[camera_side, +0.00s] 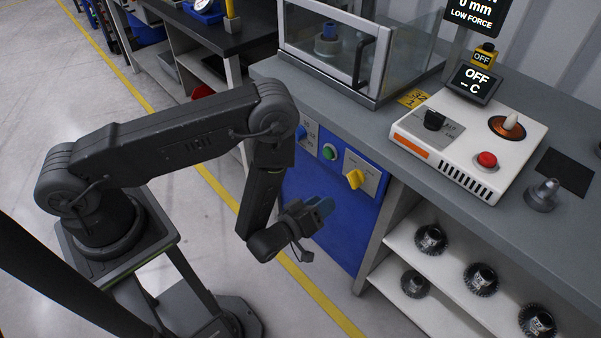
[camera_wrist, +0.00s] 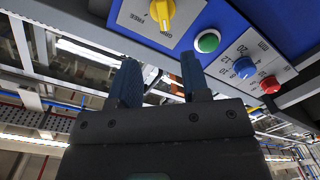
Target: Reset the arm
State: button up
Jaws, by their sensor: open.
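My gripper (camera_side: 318,211) hangs low in front of the blue cabinet panel (camera_side: 325,205) in the side view, below the bench top. Its blue fingers point right toward the cabinet and look apart from it. In the wrist view my gripper (camera_wrist: 158,85) shows two dark blue fingers standing apart with nothing between them. The wrist view appears upside down, with the yellow knob (camera_wrist: 161,12), green button (camera_wrist: 208,41), blue knob (camera_wrist: 244,67) and red button (camera_wrist: 270,84) along the top.
Several gears, such as one gear (camera_side: 430,238), sit on white shelves below. Open floor (camera_side: 205,255) lies left of the cabinet.

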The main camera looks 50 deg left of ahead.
jog(key=w+r+g, duration=0.3)
jog(key=w+r, duration=0.4)
jog(key=r, duration=0.4)
notch_tip(320, 180, up, 11)
jog(key=s+a+m+g+h, duration=0.1)
jog(key=s+a+m+g, duration=0.1)
jog(key=g, duration=0.1)
jog(key=s+a+r+m+g, duration=0.3)
jog(key=s+r, duration=0.3)
jog(key=s, duration=0.6)
jog(key=s+a+r+m+g, duration=0.2)
jog(key=s+a+r, duration=0.3)
jog(key=s, duration=0.7)
jog(key=shift+s+r+m+g+y, duration=0.2)
jog(key=shift+r+m+g+y, duration=0.15)
jog(key=shift+r+m, duration=0.4)
jog(key=shift+r, duration=0.15)
